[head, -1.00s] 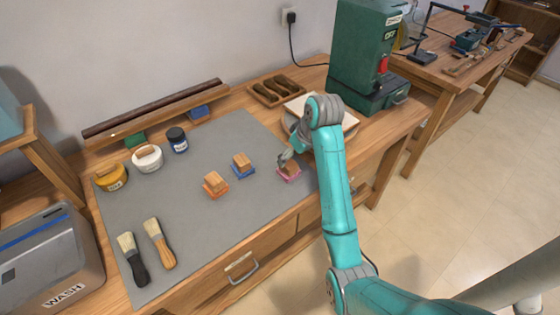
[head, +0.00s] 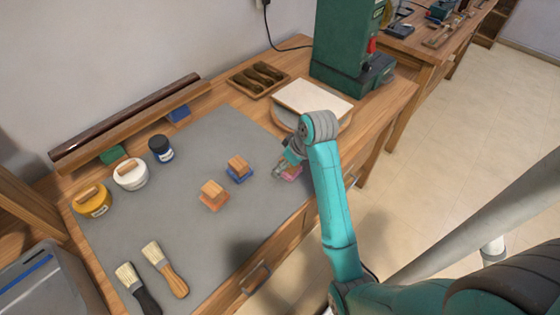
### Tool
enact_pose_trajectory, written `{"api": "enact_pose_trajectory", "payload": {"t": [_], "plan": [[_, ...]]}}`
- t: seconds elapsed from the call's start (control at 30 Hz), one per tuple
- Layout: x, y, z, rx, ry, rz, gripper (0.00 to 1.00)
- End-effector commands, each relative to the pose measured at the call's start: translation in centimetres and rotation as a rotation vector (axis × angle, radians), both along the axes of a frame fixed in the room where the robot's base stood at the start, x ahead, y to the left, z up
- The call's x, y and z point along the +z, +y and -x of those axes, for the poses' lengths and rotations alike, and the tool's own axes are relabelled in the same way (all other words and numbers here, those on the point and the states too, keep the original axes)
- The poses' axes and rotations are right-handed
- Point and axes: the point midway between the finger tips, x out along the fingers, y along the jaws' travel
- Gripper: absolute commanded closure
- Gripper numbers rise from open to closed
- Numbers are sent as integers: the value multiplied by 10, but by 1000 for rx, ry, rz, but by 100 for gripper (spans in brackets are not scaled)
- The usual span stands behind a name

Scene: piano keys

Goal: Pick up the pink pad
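The pink pad (head: 292,174) lies near the front right edge of the grey mat (head: 150,215), partly hidden by my gripper and arm. My gripper (head: 280,172) is low over the mat at the pad's left side, and its fingers overlap the pad in the picture. The fingers are too small and covered to show whether they are open, shut or touching the pad. A blue pad (head: 240,178) with a wooden block handle and an orange pad (head: 213,205) with a similar handle sit to the left on the mat.
Two brushes (head: 168,275) lie at the front left of the mat. A round stand with a pale board (head: 313,101) and a green machine (head: 340,50) are behind my gripper.

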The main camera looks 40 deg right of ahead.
Motion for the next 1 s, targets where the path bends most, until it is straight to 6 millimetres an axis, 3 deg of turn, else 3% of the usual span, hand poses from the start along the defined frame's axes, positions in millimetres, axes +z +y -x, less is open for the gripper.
{"api": "enact_pose_trajectory", "payload": {"t": [0.3,0.5,0.57,1.0], "plan": [[-4,0,3,0,0,0,9],[-4,0,3,0,0,0,59],[-4,0,3,0,0,0,70],[1,0,-1,1,-1,0,71]]}}
